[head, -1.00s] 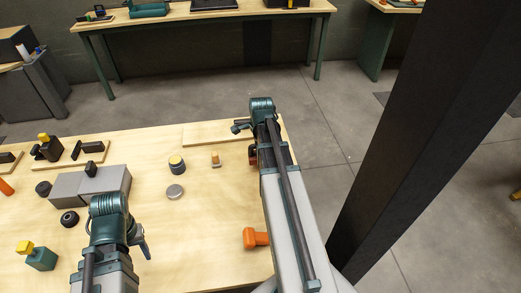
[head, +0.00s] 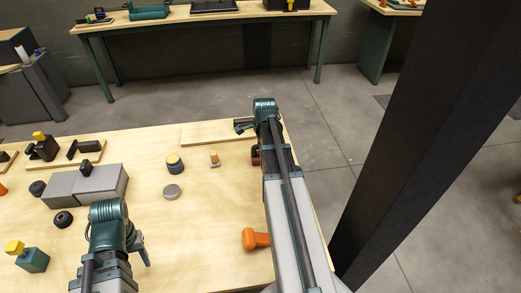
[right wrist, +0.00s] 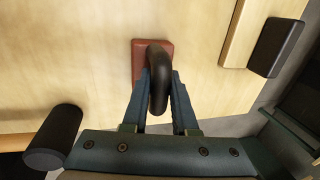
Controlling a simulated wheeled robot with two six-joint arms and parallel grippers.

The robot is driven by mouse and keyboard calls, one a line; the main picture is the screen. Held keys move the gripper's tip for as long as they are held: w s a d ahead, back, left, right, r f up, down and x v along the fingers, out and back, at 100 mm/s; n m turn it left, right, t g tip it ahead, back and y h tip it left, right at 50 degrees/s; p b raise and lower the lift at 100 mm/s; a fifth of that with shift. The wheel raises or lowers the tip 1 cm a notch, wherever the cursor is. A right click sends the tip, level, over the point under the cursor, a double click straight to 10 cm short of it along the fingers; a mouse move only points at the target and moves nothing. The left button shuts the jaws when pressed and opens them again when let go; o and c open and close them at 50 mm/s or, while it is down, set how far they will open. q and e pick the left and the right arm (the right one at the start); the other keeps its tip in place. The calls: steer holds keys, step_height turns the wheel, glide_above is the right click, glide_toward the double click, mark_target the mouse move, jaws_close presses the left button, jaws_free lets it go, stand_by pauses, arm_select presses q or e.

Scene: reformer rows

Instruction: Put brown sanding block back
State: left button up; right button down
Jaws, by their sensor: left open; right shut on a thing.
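The brown sanding block (right wrist: 139,62) has a flat reddish-brown base and a dark curved handle. My right gripper (right wrist: 161,78) is shut on the handle in the right wrist view, with the base beyond the fingertips. Whether the base touches the table is unclear. In the head view, a bit of the block (head: 255,156) shows at the left side of my right arm, which hides the rest. My left gripper (head: 140,250) is open and empty over the near left part of the table.
A thin wooden board (head: 215,133) lies at the back edge; a board with a black block (right wrist: 275,47) shows in the wrist view. An orange tool (head: 256,238), a grey disc (head: 172,192), a yellow-topped jar (head: 174,164) and grey blocks (head: 100,184) stand on the table.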

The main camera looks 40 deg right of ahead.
steer(key=shift+f, duration=0.1)
arm_select(q)
steer(key=shift+f, duration=0.2)
arm_select(e)
steer(key=shift+f, duration=0.15)
arm_select(q)
steer(key=shift+r, duration=0.1)
arm_select(e)
steer(key=c, duration=0.7)
jaws_free()
arm_select(q)
steer(key=shift+r, duration=0.15)
arm_select(e)
steer(key=shift+r, duration=0.25)
arm_select(q)
step_height(320, 180, up, 12)
steer(key=p, duration=1.1)
steer(key=shift+p, duration=0.35)
arm_select(e)
steer(key=v, duration=1.2)
arm_select(q)
steer(key=shift+f, duration=0.2)
